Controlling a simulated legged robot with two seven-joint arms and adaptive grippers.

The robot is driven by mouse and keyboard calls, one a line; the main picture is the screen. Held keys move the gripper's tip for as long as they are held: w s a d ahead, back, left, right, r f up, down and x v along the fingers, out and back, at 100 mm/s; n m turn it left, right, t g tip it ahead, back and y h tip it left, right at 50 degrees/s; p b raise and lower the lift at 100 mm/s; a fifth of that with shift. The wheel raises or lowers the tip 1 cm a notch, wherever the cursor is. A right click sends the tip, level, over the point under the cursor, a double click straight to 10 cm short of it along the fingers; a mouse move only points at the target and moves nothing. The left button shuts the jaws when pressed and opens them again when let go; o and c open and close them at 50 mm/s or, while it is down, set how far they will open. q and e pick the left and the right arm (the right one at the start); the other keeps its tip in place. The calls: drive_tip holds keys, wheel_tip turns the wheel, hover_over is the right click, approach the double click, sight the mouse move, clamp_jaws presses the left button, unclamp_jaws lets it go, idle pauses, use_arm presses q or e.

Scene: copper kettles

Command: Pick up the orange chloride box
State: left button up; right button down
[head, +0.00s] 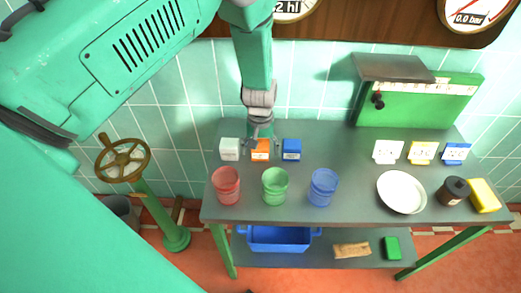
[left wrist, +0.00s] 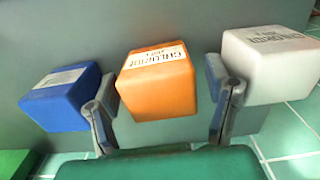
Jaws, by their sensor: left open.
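The orange chloride box (head: 260,154) stands at the back left of the grey table, between a white box (head: 230,149) and a blue box (head: 292,149). In the left wrist view the orange box (left wrist: 157,88) shows its white label marked chloride. My left gripper (head: 261,141) is open right above and behind the orange box in the head view. In the left wrist view its two fingers (left wrist: 160,82) are on either side of the orange box, with the blue box to the left and the white box to the right. I cannot tell whether the fingers touch it.
Red (head: 226,187), green (head: 275,187) and blue (head: 323,188) cups stand in front of the boxes. A white bowl (head: 401,192), a dark canister (head: 454,190) and a yellow block (head: 484,195) are at the right. A green panel (head: 412,108) stands at the back.

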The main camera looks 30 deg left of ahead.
use_arm(q)
drive_tip(key=shift+d, duration=0.15)
drive_tip(key=c, duration=1.4)
